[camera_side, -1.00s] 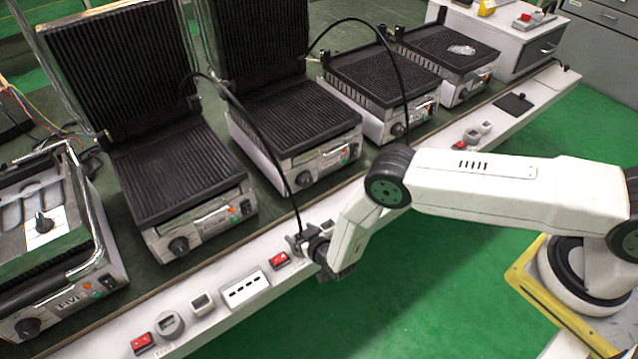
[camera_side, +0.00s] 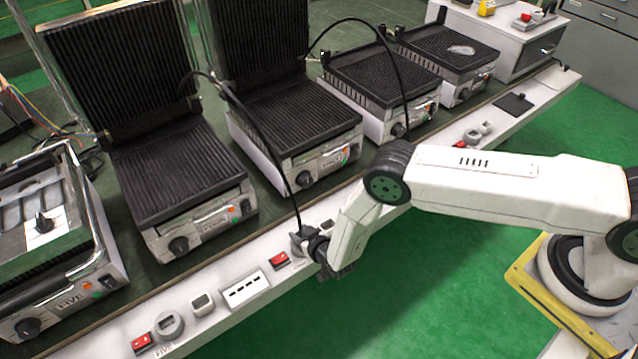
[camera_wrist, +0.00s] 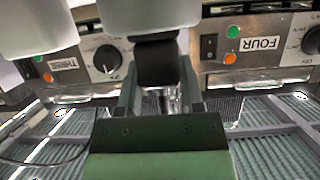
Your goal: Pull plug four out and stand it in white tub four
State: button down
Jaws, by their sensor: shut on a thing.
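My gripper (camera_side: 306,240) is low over the bench edge, shut on plug four, which its fingers mostly hide in the side view. A black cable runs down to it. In the wrist view a dark part of the plug (camera_wrist: 157,66) shows between the fingers, below a pale rounded body. I cannot tell whether the plug is still seated in its socket (camera_side: 297,243). White tub four (camera_side: 328,226) is small and stands just right of my gripper in the side view. In the wrist view it seems to be the large white shape (camera_wrist: 38,28) at top left.
A red switch (camera_side: 279,260) lies just left of my gripper, with a white slotted panel (camera_side: 245,290) beyond it. Another white tub (camera_side: 202,302) is farther left. Open grills line the bench behind. Loose black cables arch over them. Green floor lies in front.

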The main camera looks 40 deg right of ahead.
notch_tip(320, 180, up, 2)
jog(key=shift+r, duration=0.2)
jog(key=shift+s+r, duration=0.2)
jog(key=shift+r, duration=0.1)
jog(key=s+d+r, duration=0.3)
jog(key=s+r, duration=0.6)
jog(key=s, duration=0.4)
jog(key=shift+d+r, duration=0.2)
jog(key=shift+d, duration=0.1)
jog(key=w+d+f, duration=0.1)
jog(key=w+d, duration=0.1)
jog(key=w, duration=0.4)
jog(key=w+d+f, duration=0.1)
jog(key=w+d, duration=0.2)
jog(key=w, duration=0.4)
jog(key=shift+w+d+f, duration=0.2)
jog(key=shift+w+d, duration=0.05)
jog(key=shift+d, duration=0.05)
jog(key=shift+f, duration=0.15)
